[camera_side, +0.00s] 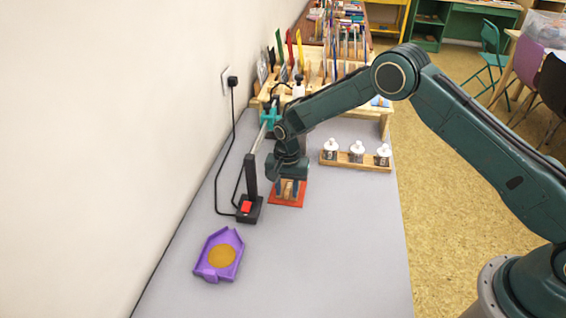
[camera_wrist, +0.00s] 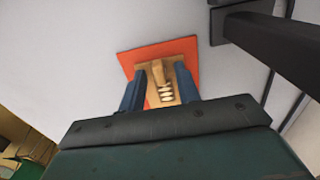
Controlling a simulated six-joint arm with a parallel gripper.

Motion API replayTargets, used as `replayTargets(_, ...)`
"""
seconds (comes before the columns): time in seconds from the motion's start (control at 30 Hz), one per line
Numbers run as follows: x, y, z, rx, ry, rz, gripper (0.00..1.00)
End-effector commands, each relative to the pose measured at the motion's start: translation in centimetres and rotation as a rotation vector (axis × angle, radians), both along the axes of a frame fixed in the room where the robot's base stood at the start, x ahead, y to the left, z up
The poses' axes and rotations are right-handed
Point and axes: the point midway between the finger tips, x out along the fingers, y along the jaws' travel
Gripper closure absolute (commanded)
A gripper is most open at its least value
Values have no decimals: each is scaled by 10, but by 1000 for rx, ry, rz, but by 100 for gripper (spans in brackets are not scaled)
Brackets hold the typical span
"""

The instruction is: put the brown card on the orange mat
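The orange mat (camera_side: 285,204) lies flat on the grey table and shows in the wrist view (camera_wrist: 186,47). A tan-brown piece (camera_side: 288,188), which looks like the brown card, is over the mat between my fingers. In the wrist view this piece (camera_wrist: 158,72) has several pale marks and its sides are partly hidden by the fingers. My gripper (camera_wrist: 160,78) points down over the mat with its fingers well apart, one on each side of the piece. I cannot tell if they touch it.
A black stand with a red switch (camera_side: 246,207) is close left of the mat. A purple tray (camera_side: 207,270) with a brown disc lies nearer the front. A wooden rack with white-capped bottles (camera_side: 357,155) is to the right. The front right of the table is clear.

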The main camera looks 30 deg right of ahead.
Motion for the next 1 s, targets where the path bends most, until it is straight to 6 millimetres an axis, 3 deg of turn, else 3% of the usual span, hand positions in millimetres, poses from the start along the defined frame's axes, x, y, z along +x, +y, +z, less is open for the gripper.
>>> replayTargets(0.47, 1, 0, 10, 1, -2, 0, 68)
replayTargets(0.67, 1, 0, 34, 1, -4, 0, 68)
replayTargets(1.0, 1, 0, 89, 1, -4, 0, 68)
